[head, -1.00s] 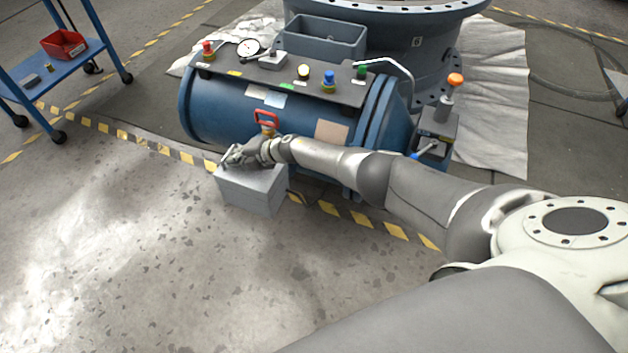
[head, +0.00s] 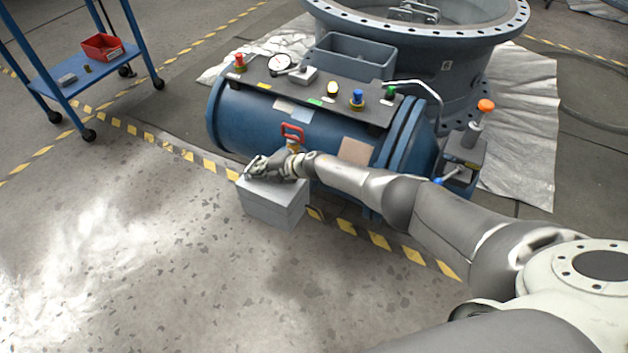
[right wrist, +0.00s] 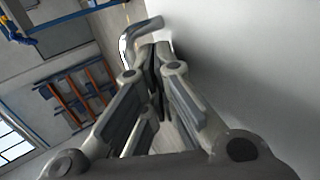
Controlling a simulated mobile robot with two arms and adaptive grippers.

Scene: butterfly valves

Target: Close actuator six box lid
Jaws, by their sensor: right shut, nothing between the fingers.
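The grey actuator box (head: 272,207) sits low in front of the blue cylinder, and its lid appears to lie flat on top. My right gripper (head: 250,169) is at the top of the box, near its left edge, with its arm reaching in from the right. In the right wrist view the gripper (right wrist: 155,60) is shut with nothing held, close beside a plain grey surface (right wrist: 240,70) that seems to be the box. I cannot tell whether the fingers touch it. My left gripper is out of view.
The blue cylinder (head: 250,125) with a red handle (head: 292,132), gauge and coloured knobs stands behind the box. A large flanged valve body (head: 470,65) rises at the back. A blue cart (head: 60,78) with a red bin (head: 103,47) stands at upper left. The floor in front is clear.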

